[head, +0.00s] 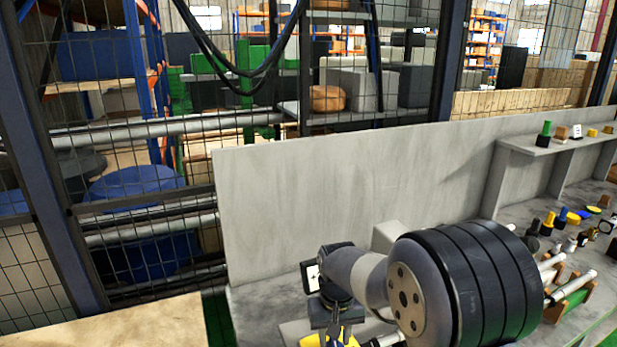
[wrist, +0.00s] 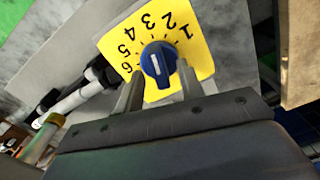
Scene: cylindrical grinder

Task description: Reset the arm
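My arm (head: 375,275) reaches over the grey bench in the head view, with its wrist end low in the picture. In the wrist view my gripper (wrist: 160,72) is open, its two fingers apart on either side of a blue knob (wrist: 158,64). The knob has a white pointer line and sits on a yellow dial plate (wrist: 190,35) numbered 1 to 6. I see small gaps beside the knob, but cannot tell whether the tips reach past its front. A bit of yellow (head: 338,338) shows below my wrist in the head view; the knob is hidden there.
A grey upright panel (head: 350,195) stands behind the bench. To the right are a shelf (head: 540,146) with small items, several loose parts, and metal cylinders (head: 572,287) on a rack. A wire mesh fence (head: 130,130) closes the left. A wooden tabletop (head: 130,325) lies at front left.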

